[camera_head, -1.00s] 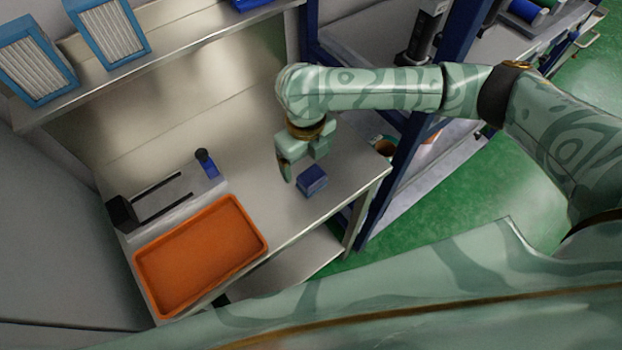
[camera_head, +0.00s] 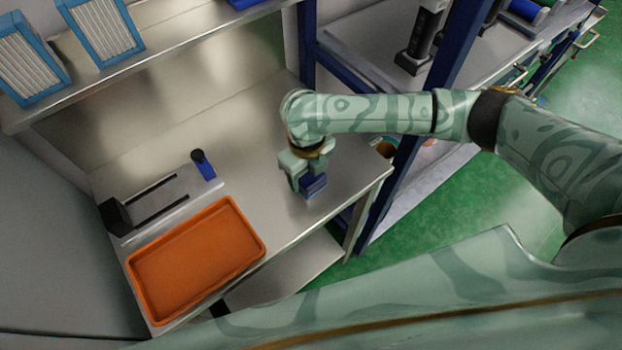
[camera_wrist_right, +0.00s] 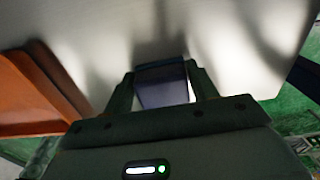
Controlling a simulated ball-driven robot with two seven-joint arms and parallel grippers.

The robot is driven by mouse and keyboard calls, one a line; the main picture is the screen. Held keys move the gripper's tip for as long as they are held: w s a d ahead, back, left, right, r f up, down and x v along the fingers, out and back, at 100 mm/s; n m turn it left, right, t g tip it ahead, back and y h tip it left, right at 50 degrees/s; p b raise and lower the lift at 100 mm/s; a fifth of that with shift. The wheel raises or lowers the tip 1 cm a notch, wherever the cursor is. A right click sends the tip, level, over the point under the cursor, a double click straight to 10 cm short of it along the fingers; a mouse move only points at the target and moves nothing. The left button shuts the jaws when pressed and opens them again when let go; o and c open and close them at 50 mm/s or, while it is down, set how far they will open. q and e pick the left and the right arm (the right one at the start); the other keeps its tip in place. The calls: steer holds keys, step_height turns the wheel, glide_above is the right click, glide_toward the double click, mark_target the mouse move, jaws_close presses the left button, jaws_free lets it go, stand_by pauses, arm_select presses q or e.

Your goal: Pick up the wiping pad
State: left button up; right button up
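The wiping pad appears to be the small blue block (camera_head: 313,185) on the metal bench top, near its right front edge. My right gripper (camera_head: 305,181) has come down over it, with its fingers on either side. In the right wrist view the pad (camera_wrist_right: 162,88) sits between the two fingers (camera_wrist_right: 161,85). A bright gap shows between the pad and the right-hand finger, so the gripper looks open around the pad. The pad appears to rest on the bench. My left gripper is not in view.
An orange tray (camera_head: 161,307) lies on the bench to the left. A blue post (camera_head: 398,190) stands right of the bench. Bare bench lies between tray and pad.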

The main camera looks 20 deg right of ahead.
steer(key=shift+c, duration=0.4)
steer(key=shift+r, duration=0.65)
steer(key=s+a+r+p, duration=0.5)
steer(key=s+a+r, duration=0.2)
steer(key=s+r, duration=0.4)
steer(key=shift+s+r+p, duration=0.3)
steer(key=shift+s+r, duration=0.05)
steer(key=shift+s, duration=0.15)
